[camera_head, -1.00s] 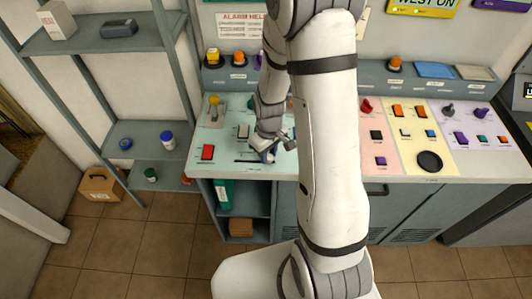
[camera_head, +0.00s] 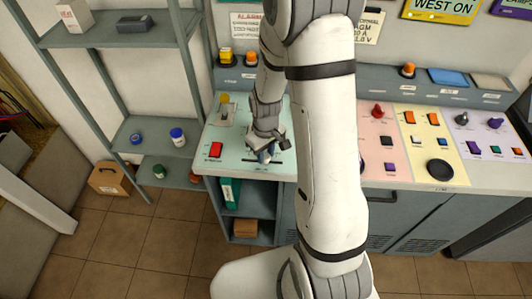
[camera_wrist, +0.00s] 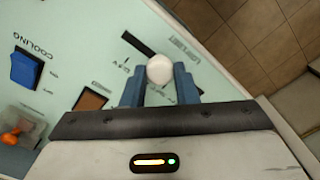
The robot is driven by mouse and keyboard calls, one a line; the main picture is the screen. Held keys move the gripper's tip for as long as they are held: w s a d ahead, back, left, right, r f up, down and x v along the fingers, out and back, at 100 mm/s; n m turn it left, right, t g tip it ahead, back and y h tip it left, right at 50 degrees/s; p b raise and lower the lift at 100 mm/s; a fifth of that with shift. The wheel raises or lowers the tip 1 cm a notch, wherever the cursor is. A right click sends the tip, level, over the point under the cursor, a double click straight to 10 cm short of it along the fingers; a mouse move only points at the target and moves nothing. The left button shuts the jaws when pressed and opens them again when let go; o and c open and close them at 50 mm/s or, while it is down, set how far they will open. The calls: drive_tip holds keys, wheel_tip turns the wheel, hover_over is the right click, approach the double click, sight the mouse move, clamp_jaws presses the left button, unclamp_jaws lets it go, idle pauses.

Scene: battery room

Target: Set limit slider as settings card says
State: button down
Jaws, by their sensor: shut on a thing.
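The limit slider has a round white knob (camera_wrist: 160,69) in a dark slot (camera_wrist: 136,43) on the pale green panel. My gripper (camera_wrist: 158,87) has its two blue fingers on either side of the knob and is shut on it. In the head view my gripper (camera_head: 266,153) is low over the slot (camera_head: 248,159) near the panel's front edge, and it hides the knob. Dark slot shows on both sides of it. The scale print is too small to read.
The wrist view shows a blue rocker switch (camera_wrist: 25,68) marked COOLING and an orange-brown switch (camera_wrist: 90,101). Grey shelving (camera_head: 110,35) stands left.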

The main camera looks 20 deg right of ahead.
sight(266, 155)
drive_tip(key=c, duration=1.2)
unclamp_jaws()
drive_tip(key=shift+d, duration=0.1)
drive_tip(key=shift+o, duration=0.3)
drive_tip(key=shift+r, duration=0.1)
wheel_tip(266, 155, up, 7)
drive_tip(key=shift+r+b, duration=0.15)
drive_tip(key=shift+b, duration=0.5)
drive_tip(key=shift+r, duration=0.2)
